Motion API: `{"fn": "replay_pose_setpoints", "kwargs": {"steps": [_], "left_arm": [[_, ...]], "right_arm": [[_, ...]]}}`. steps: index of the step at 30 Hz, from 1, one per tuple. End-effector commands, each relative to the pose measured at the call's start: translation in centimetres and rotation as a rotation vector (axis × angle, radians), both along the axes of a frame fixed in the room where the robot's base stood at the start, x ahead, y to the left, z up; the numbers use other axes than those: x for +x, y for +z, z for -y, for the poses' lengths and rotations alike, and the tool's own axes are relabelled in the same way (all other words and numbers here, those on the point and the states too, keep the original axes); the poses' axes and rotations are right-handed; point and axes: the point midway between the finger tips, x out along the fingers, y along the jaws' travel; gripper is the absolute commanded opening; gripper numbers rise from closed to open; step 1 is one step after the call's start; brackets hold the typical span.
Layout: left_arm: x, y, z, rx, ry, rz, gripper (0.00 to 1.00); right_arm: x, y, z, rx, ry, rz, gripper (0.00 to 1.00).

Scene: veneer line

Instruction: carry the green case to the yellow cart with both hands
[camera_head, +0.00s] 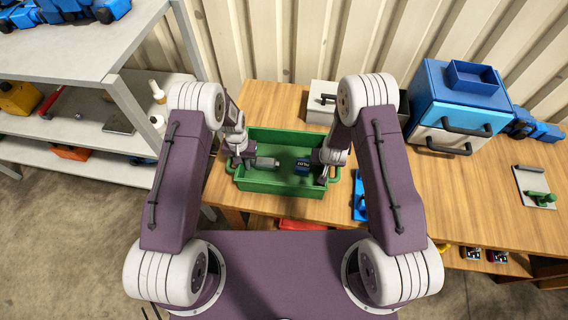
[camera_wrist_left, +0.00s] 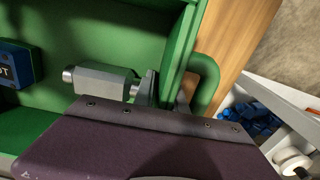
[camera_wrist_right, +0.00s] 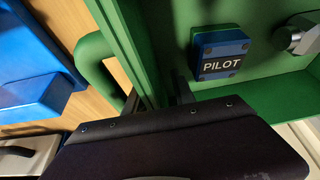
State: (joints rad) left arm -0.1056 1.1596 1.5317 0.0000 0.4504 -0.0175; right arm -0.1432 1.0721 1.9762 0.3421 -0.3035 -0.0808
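The green case (camera_head: 285,187) is an open tray with a looped handle at each end, and it stands on the wooden table. My left gripper (camera_head: 240,160) is at its left end, with fingers close on both sides of the end wall beside the handle (camera_wrist_left: 205,80). My right gripper (camera_head: 327,170) is at the right end wall in the same way, beside the other handle (camera_wrist_right: 97,62). Both look shut on the wall. Inside the case lie a blue box marked PILOT (camera_wrist_right: 220,52) and a grey metal part (camera_wrist_left: 103,82). I see no yellow cart.
The wooden table (camera_head: 445,205) carries a blue and white drawer unit (camera_head: 455,100) and a grey box (camera_head: 319,116) behind the case. A blue item (camera_head: 359,200) lies close to the case's right end. Grey shelving (camera_head: 70,130) stands at the left. Bare floor (camera_head: 60,240) shows at lower left.

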Motion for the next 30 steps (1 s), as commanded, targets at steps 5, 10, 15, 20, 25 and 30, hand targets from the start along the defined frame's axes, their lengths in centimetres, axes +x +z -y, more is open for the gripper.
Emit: {"fn": "replay_pose_setpoints", "kwargs": {"steps": [5, 10, 15, 20, 25, 30], "left_arm": [[0.01, 0.02, 0.0, 0.0, 0.0, 0.0, 0.0], [0.01, 0.04, 0.0, 0.0, 0.0, 0.0, 0.0], [0.02, 0.05, 0.0, 0.0, 0.0, 0.0, 0.0], [0.02, 0.06, 0.0, 0.0, 0.0, 0.0, 0.0], [0.02, 0.07, 0.0, 0.0, 0.0, 0.0, 0.0], [0.03, 0.08, 0.01, 0.0, 0.0, 0.001, 0.0]], "right_arm": [[-0.01, 0.02, 0.0, 0.0, 0.0, 0.0, 0.0], [-0.01, 0.03, 0.0, 0.0, 0.0, 0.0, 0.0], [-0.02, 0.04, 0.0, 0.0, 0.0, 0.0, 0.0], [-0.01, 0.05, -0.01, 0.0, 0.0, 0.0, 0.0], [-0.01, 0.06, -0.01, 0.0, 0.0, 0.0, 0.0], [0.0, 0.06, -0.01, 0.0, 0.0, 0.0, 0.0]]}}
